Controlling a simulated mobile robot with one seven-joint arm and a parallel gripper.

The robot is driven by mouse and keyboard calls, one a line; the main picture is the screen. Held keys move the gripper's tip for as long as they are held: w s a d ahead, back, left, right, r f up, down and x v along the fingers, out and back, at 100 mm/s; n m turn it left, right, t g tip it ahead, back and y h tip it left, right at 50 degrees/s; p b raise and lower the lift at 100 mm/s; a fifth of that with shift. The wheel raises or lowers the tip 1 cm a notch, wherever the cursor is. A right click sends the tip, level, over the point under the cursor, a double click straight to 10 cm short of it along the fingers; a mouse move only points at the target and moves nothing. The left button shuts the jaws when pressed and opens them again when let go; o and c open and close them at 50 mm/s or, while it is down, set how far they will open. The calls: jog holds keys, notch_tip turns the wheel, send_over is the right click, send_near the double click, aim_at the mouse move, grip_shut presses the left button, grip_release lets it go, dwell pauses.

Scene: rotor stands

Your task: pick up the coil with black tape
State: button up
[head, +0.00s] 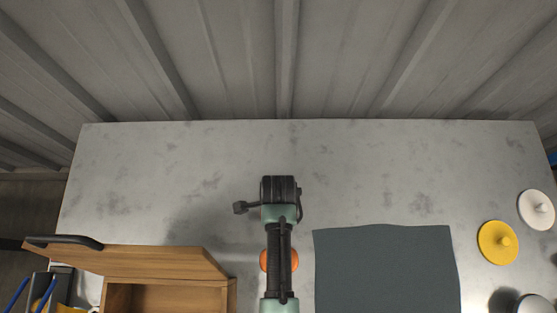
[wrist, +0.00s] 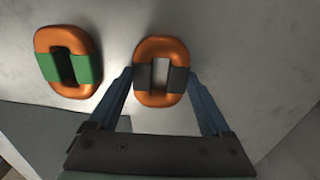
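The coil with black tape (wrist: 160,48) is an orange rounded ring with dark tape on its two long sides. It lies upper centre in the wrist view, on the grey table. My gripper (wrist: 160,74) reaches in from below, its two blue fingers spread, one on each side of this coil at the taped parts. The fingertips are very close to the tape; I cannot tell whether they touch it. A second orange coil with green tape (wrist: 68,40) lies to the left, tilted in the picture. In the head view my arm hides the gripper; orange (head: 265,261) shows beside it, tape hidden.
The grey table (head: 130,185) has clear room at the back. A dark mat (head: 385,270) lies right of my arm. A wooden box with an open lid (head: 150,262) stands at left. A yellow disc (head: 497,243) and a white disc (head: 536,210) are at far right.

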grip_shut()
jog(key=shift+r, duration=0.1)
